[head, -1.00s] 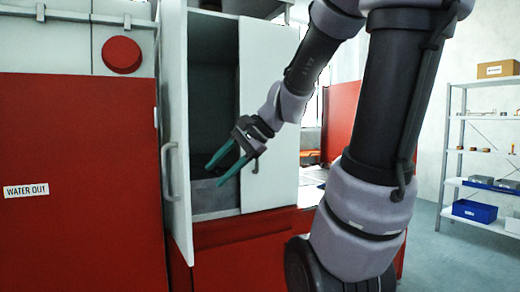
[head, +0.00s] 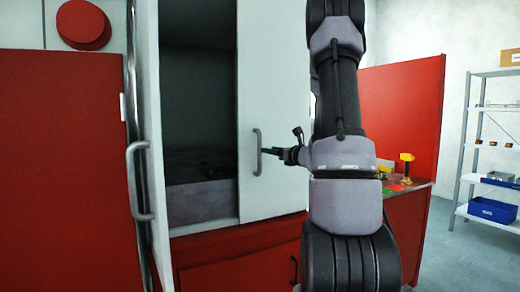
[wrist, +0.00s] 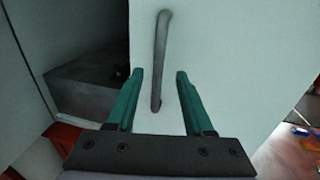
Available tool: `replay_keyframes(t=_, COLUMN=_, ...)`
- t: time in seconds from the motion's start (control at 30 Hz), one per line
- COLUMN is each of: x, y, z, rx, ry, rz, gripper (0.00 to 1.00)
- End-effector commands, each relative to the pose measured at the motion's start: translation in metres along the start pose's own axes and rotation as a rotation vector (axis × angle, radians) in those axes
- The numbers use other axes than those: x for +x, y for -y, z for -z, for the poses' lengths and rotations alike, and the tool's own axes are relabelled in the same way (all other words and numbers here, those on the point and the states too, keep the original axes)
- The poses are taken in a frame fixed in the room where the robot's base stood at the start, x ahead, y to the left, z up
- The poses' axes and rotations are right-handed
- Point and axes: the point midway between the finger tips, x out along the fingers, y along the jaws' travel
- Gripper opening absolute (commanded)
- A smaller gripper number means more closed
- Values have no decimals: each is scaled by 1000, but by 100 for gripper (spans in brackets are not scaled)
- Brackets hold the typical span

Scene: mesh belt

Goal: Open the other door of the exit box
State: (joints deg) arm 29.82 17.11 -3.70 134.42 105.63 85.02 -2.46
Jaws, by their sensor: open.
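The exit box has a white right door (head: 280,110) that is closed, with a grey bar handle (head: 258,152) near its left edge. The left door (head: 146,120) stands open, its handle (head: 138,180) facing me. My gripper (head: 270,152) is just right of the right door's handle, partly hidden by my arm. In the wrist view, the open green fingers (wrist: 158,75) point at the door, with the upright handle (wrist: 160,55) between and beyond their tips. I cannot tell whether they touch the door.
The dark inside of the box (head: 198,100) shows behind the open door. A red machine panel (head: 65,180) is at left. A bench with yellow tools (head: 406,162) and a shelf with blue bins (head: 493,210) are at right.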

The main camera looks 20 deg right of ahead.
Motion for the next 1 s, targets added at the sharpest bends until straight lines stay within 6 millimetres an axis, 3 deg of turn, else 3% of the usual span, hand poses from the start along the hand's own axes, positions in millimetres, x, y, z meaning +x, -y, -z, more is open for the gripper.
replay_keyframes(t=0.2, x=43, y=-1, z=1, rx=-1, ry=-1, rz=-4, gripper=52)
replay_keyframes(t=0.4, x=68, y=-1, z=1, rx=-1, ry=-1, rz=-4, gripper=52)
replay_keyframes(t=0.8, x=76, y=-1, z=0, rx=-1, ry=-2, rz=-2, gripper=52)
replay_keyframes(t=0.93, x=76, y=-1, z=0, rx=-1, ry=-2, rz=-2, gripper=2)
replay_keyframes(t=1.0, x=76, y=-1, z=0, rx=-1, ry=-2, rz=-2, gripper=0)
